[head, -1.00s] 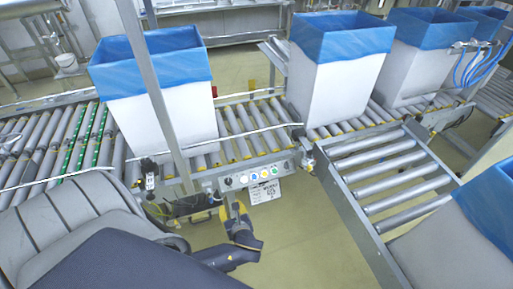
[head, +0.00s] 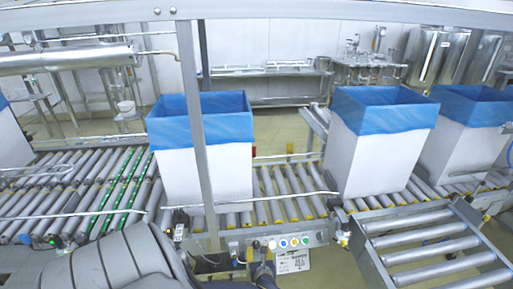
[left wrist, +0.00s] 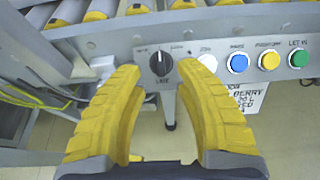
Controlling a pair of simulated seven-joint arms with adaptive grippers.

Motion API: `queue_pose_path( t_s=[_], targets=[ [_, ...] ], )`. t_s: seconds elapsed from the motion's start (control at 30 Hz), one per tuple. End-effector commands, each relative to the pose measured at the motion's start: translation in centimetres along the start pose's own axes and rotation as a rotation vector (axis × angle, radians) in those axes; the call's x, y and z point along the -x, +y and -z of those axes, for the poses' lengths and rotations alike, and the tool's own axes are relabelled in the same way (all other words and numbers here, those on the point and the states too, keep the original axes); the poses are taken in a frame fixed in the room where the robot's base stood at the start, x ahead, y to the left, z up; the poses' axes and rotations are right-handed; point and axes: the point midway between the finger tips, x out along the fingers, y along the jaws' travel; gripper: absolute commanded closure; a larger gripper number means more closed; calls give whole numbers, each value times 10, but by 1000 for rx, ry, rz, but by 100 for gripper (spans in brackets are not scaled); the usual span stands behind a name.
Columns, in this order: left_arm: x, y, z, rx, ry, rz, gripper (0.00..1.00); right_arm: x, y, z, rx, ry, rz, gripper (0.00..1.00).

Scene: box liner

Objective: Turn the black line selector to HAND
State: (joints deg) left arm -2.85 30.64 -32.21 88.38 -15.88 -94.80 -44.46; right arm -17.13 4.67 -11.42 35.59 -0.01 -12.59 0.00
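The black line selector (left wrist: 160,63) is a round knob on the grey control panel (left wrist: 108,44) in the left wrist view. Its pointer looks roughly upright; the small labels at its sides are too blurred to read. My left gripper (left wrist: 162,72) is open, with its yellow fingers apart on either side below the selector. Nothing is between the fingers, and I cannot tell whether they touch the panel. In the head view the selector (head: 256,245) is small, and my left gripper is mostly cut off at the bottom edge. My right gripper is in neither view.
White (left wrist: 207,62), blue (left wrist: 238,62), yellow (left wrist: 269,59) and green (left wrist: 299,58) buttons sit right of the selector. A roller conveyor (head: 275,207) carries blue-lined boxes behind the panel. An upright post (head: 200,130) stands left of the panel.

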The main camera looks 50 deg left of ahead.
Motion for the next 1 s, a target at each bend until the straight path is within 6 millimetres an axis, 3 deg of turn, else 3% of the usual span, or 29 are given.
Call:
queue_pose_path(
  t_s=[0.2, 0.4, 0.9, 1.0],
  targets=[
    [-31, 0, 0, -2, -1, -1, 67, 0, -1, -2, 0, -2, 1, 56],
    [-47, 0, 0, -1, 1, 0, 67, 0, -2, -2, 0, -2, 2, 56],
    [-53, 0, 0, 0, 1, 0, 67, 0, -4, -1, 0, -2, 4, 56],
    [-53, 0, 0, 0, 1, 0, 78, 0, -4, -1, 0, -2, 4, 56]
  ],
)
